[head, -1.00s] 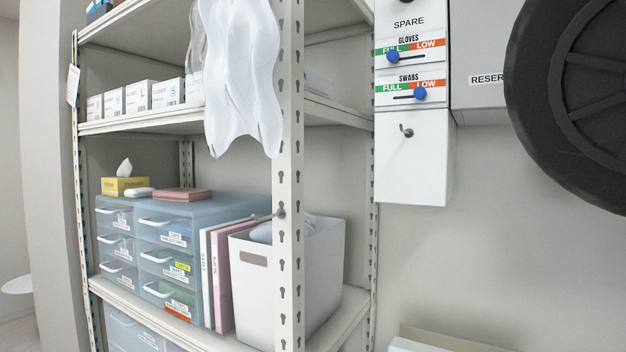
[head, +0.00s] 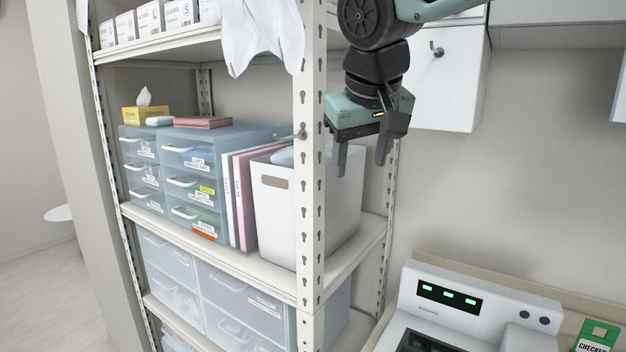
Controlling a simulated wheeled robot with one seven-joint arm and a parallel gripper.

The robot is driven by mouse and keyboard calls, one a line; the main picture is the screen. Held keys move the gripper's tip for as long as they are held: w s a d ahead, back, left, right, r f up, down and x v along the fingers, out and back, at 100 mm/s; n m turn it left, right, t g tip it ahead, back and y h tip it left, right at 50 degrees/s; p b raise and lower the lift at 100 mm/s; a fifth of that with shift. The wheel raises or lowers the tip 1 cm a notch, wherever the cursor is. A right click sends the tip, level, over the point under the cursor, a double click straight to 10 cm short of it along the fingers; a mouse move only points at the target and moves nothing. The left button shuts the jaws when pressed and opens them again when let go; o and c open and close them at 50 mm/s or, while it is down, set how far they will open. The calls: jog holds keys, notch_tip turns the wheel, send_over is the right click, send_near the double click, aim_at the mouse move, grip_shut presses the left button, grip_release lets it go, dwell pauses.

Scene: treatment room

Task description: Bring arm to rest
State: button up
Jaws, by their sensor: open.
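My gripper (head: 361,160) hangs from my arm at the upper middle of the head view, fingers pointing down. Its two fingers are apart and nothing shows between them. It appears in front of the shelf's right side, near the white bin (head: 290,205) in the picture. My arm comes in from the top right, and its upper part is cut off by the frame's edge.
A metal shelf with an upright post (head: 311,190) holds drawer units (head: 190,180), folders (head: 243,200) and a tissue box (head: 146,116). A white plastic sheet (head: 262,35) hangs at the top. A device with green displays (head: 449,295) stands lower right. A white wall box (head: 447,85) is behind my arm.

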jog(key=s+d+f+n+g, duration=0.2)
jog(key=s+d+f, duration=0.1)
jog(key=s+f, duration=0.8)
jog(key=s+d+f+n+g, duration=0.1)
jog(key=s+d+f+g, duration=0.2)
jog(key=s+f, duration=0.9)
jog(key=s, duration=0.4)
jog(key=shift+d+n+g+y, duration=0.3)
jog(key=shift+d+n, duration=0.1)
